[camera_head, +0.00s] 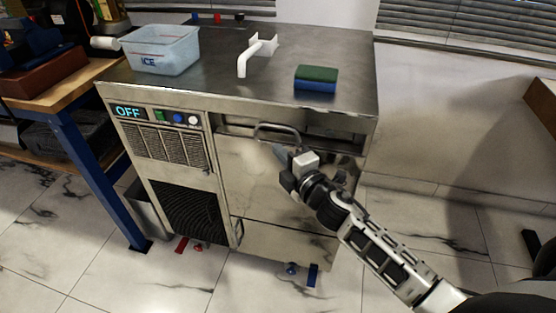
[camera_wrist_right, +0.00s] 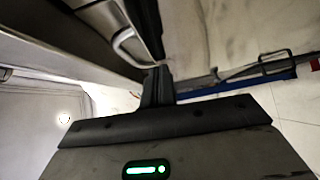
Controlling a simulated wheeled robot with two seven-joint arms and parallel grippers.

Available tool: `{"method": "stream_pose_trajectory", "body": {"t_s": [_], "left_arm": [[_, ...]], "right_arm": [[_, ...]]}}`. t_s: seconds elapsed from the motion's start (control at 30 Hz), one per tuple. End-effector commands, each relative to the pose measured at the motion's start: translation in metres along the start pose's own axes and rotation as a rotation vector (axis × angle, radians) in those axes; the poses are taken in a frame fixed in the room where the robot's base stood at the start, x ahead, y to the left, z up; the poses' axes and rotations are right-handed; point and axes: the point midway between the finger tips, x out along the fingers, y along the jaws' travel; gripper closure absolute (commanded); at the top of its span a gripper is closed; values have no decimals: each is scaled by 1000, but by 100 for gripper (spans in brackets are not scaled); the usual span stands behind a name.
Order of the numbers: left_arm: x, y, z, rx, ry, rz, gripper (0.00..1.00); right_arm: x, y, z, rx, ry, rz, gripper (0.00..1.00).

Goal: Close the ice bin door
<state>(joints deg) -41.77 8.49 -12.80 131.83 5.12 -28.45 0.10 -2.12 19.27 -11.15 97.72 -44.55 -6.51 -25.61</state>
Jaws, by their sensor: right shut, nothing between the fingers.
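The steel ice machine (camera_head: 160,185) stands with its ice bin door (camera_head: 255,185) on the right half of its front. A dark gap shows along the door's top edge, so the door looks slightly open; how far, I cannot tell. A curved metal bar handle (camera_head: 277,129) is at the top of the door; a metal bar that looks like this handle (camera_wrist_right: 128,42) shows close up in the right wrist view. My right gripper (camera_head: 281,153) is shut and empty, just below the handle in front of the door. Its fingers (camera_wrist_right: 157,86) also show in the wrist view; contact is unclear. My left gripper is out of view.
On the machine's top are a clear ICE tub (camera_head: 163,50), a white tap-like pipe (camera_head: 255,55) and a green and blue sponge (camera_head: 316,79). A wooden bench (camera_head: 60,90) with blue legs stands at left. The tiled floor (camera_head: 430,220) at right is clear.

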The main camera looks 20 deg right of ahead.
Motion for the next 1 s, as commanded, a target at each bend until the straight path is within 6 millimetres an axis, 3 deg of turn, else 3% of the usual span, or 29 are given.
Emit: {"method": "stream_pose_trajectory", "body": {"t_s": [0.03,0.17,0.37,0.5,0.7,1.0], "left_arm": [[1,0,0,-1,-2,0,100],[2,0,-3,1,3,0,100],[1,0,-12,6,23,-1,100],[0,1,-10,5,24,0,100],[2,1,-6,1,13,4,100],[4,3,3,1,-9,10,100]], "right_arm": [[3,5,11,-5,-27,6,100],[-1,5,2,-4,-20,5,100],[-15,2,-37,1,12,2,100],[-53,-2,-35,-1,12,-2,100],[-93,-3,-36,-2,13,-1,100],[-115,-2,-36,-3,15,2,100]]}}
